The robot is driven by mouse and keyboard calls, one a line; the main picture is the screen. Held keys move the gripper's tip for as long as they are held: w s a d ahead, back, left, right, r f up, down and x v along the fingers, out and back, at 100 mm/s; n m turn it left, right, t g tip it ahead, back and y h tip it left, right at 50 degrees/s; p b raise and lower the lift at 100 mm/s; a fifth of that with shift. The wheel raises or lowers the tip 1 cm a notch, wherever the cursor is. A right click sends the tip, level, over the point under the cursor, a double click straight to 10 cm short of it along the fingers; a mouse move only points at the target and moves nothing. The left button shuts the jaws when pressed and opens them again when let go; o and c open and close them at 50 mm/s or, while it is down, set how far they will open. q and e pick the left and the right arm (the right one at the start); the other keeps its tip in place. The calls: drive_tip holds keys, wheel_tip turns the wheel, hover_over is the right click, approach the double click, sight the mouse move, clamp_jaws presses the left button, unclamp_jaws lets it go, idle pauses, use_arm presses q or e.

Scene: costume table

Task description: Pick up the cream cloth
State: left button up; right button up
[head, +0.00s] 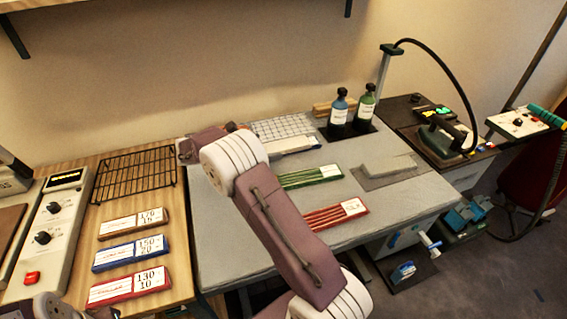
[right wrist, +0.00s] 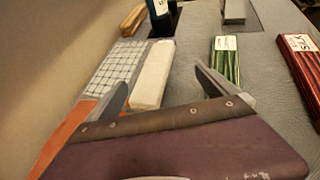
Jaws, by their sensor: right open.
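The cream cloth (right wrist: 152,75) is a flat, pale folded strip lying on the grey table cover, beside a white gridded sheet. In the head view the cloth (head: 291,145) lies in front of that sheet, just right of my right wrist. My right gripper (right wrist: 160,78) is open. Its fingers point toward the cloth, with the cloth's near end between them in the picture; I cannot tell how far above it they are. In the head view my right arm hides its fingertips. Of my left arm only a part shows at the bottom left; its gripper is out of view.
A gridded sheet (head: 281,127) lies behind the cloth. Two dark bottles (head: 339,112) stand to its right on a black mat. A green-striped bundle (head: 310,177) and a red-striped bundle (head: 335,214) lie nearer. A wire rack (head: 125,172) is left. An orange piece (right wrist: 70,132) is beside my gripper.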

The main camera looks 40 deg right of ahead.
sight(282, 145)
drive_tip(key=f, duration=0.1)
drive_tip(key=w+f, duration=0.1)
drive_tip(key=shift+w+f+n+h+b, duration=0.3)
drive_tip(key=shift+f+h, duration=0.05)
drive_tip(key=shift+h, duration=0.05)
drive_tip(key=shift+w+r, duration=0.1)
drive_tip(key=shift+w, duration=0.1)
drive_tip(key=shift+r, duration=0.15)
drive_tip(key=shift+d, duration=0.35)
drive_tip(key=x, duration=0.8)
drive_tip(key=shift+s+d, duration=0.1)
drive_tip(key=shift+d, duration=0.2)
drive_tip(key=shift+a, duration=0.1)
drive_tip(key=c, duration=0.3)
drive_tip(key=shift+s, duration=0.1)
drive_tip(key=c, duration=1.4)
wheel_tip(282, 145, up, 10)
drive_tip(key=shift+f+p, duration=0.15)
drive_tip(key=shift+p, duration=0.5)
clamp_jaws()
